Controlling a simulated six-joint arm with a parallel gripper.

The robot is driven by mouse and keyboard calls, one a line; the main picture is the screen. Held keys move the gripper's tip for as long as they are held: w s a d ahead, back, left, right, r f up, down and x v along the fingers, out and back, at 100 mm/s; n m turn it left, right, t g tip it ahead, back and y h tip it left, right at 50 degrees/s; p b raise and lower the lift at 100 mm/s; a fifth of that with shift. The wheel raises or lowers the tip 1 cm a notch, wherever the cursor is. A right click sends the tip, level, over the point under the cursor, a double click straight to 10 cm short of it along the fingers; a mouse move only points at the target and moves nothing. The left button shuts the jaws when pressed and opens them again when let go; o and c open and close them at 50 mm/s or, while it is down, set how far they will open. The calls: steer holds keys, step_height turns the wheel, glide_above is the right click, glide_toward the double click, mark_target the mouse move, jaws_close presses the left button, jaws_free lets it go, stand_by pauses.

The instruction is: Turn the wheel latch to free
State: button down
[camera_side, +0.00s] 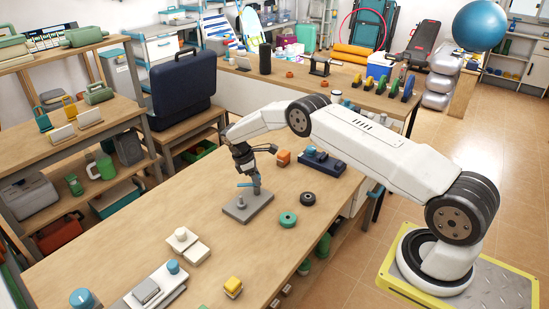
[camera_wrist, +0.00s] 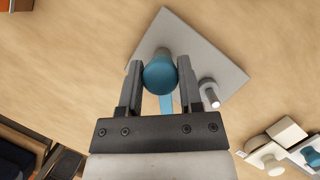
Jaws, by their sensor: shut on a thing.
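The wheel latch is a grey square base plate (camera_side: 237,212) on the wooden bench, with a blue knob on a grey post and a thin blue bar (camera_side: 244,185). In the wrist view the plate (camera_wrist: 205,55) lies under my gripper (camera_wrist: 159,68), and the fingers stand on both sides of the round blue knob (camera_wrist: 160,78), shut on it. The blue bar (camera_wrist: 167,104) shows below the knob, pointing back toward the gripper body. A short grey peg (camera_wrist: 211,96) stands on the plate, right of the right finger. In the side view my gripper (camera_side: 256,188) points down over the plate and hides the knob.
Right of the plate are a green ring (camera_side: 288,219), a black ring (camera_side: 308,198), an orange block (camera_side: 284,158) and a dark blue device (camera_side: 323,163). White fixtures (camera_side: 187,245) and a yellow-topped block (camera_side: 233,287) stand nearer. Bare bench surrounds the plate.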

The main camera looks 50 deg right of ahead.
steer(key=m+y, duration=0.1)
steer(key=m, duration=0.2)
steer(key=shift+m+g, duration=0.3)
steer(key=m+y, duration=0.2)
steer(key=m, duration=0.2)
steer(key=shift+m, duration=0.4)
steer(key=shift+c, duration=1.3)
jaws_free()
steer(key=shift+r, duration=0.1)
steer(key=shift+v, duration=1.4)
steer(key=shift+w+r, duration=0.1)
steer(key=shift+r, duration=3.4)
